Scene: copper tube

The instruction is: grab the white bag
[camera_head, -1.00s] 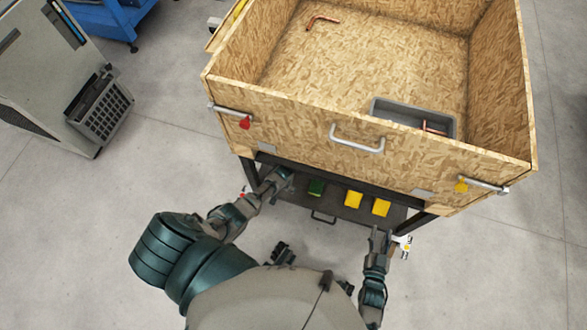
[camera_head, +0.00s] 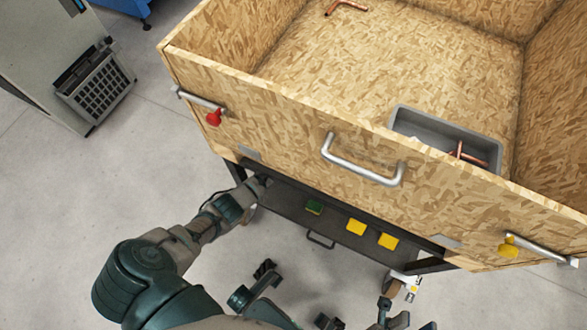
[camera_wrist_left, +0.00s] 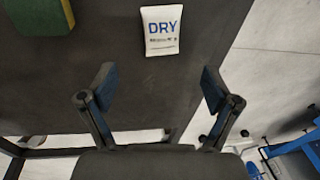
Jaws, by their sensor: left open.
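The white bag (camera_wrist_left: 160,32), printed "DRY" in blue, lies on the dark shelf in the left wrist view. It is not visible in the head view. My left gripper (camera_wrist_left: 158,82) is open and empty, its two fingers spread apart. The bag is ahead of the fingertips and roughly centred between them, not touching them. In the head view my left gripper (camera_head: 262,184) reaches under the front of the wooden box and is partly hidden. Part of my right gripper (camera_head: 390,312) shows at the bottom edge, its jaws unclear.
The wooden box (camera_head: 270,115) overhangs the dark shelf (camera_head: 285,200). On the shelf are a green-and-yellow sponge (camera_head: 314,207) and two yellow items (camera_head: 356,227) (camera_head: 388,241). A grey bin (camera_head: 440,138) and copper tubes (camera_head: 345,7) are in the box.

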